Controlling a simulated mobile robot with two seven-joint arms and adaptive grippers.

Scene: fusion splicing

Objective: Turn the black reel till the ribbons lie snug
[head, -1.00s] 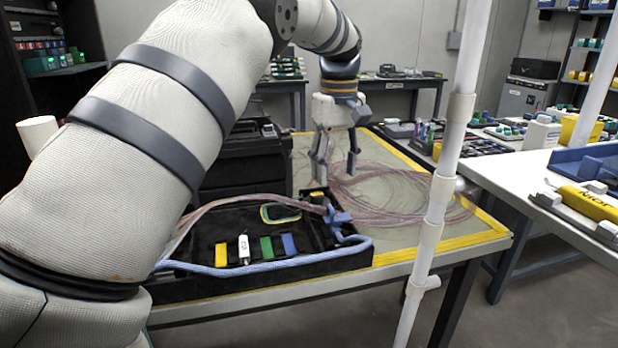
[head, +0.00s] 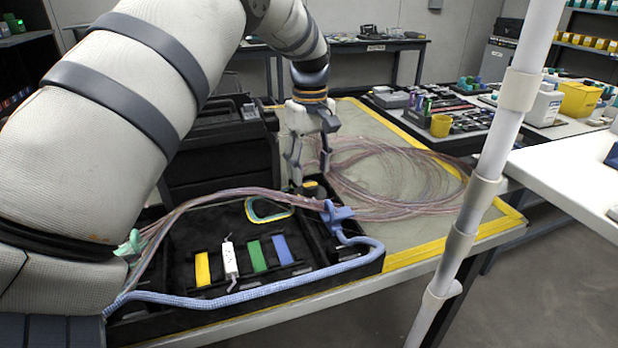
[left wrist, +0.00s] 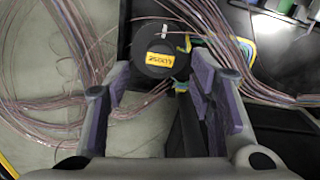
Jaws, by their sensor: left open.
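The black reel (left wrist: 152,62) has a yellow label on top and shows just ahead of my left gripper in the left wrist view. In the head view the reel (head: 313,191) is small and dark at the back corner of the black tray. My left gripper (head: 309,172) points down there, open, its fingers close to the reel; I cannot tell whether they touch it. In the left wrist view, the gripper's tips (left wrist: 160,75) are on either side of the reel's near part. Pinkish ribbons (head: 385,178) lie in wide loose loops on the mat; others (head: 215,197) cross the tray.
The black tray (head: 372,262) holds yellow, white, green and blue pieces, with a blue cable along its front. A black case (head: 215,165) stands behind it. A white post (head: 484,190) rises at the right. The grey mat (head: 440,225) has free room.

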